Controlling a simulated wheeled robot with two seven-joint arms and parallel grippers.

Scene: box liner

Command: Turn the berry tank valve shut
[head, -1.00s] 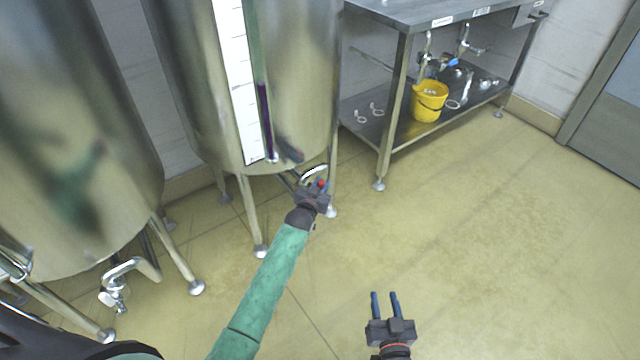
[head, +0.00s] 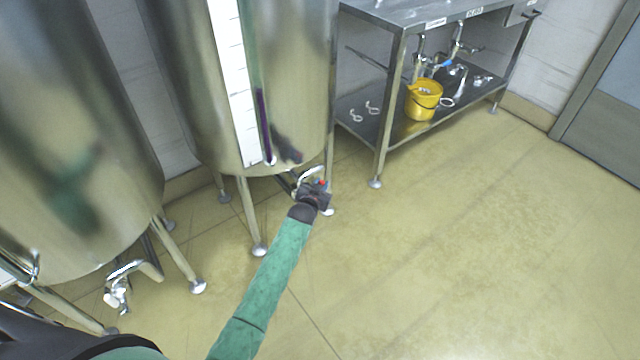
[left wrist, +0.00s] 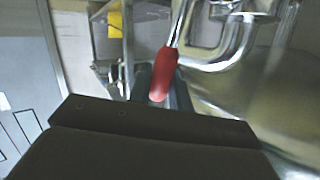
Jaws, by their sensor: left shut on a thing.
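The tank (head: 300,80) with a purple column in its level tube (head: 261,115) stands at centre left in the head view. Its outlet pipe (head: 308,173) curves out beneath it. The valve handle is a red-gripped lever, a small red spot (head: 322,182) in the head view and large in the left wrist view (left wrist: 163,72). My left gripper (head: 318,185) is at the valve, shut on the red handle, its dark fingers (left wrist: 162,90) on either side of it. The valve body is partly hidden by the gripper. My right gripper is out of view.
A second steel tank (head: 70,130) with its own outlet pipe (head: 120,278) stands at left. A steel table (head: 385,125) with a yellow bucket (head: 424,100) on its lower shelf is behind right. The floor (head: 450,240) at right is clear.

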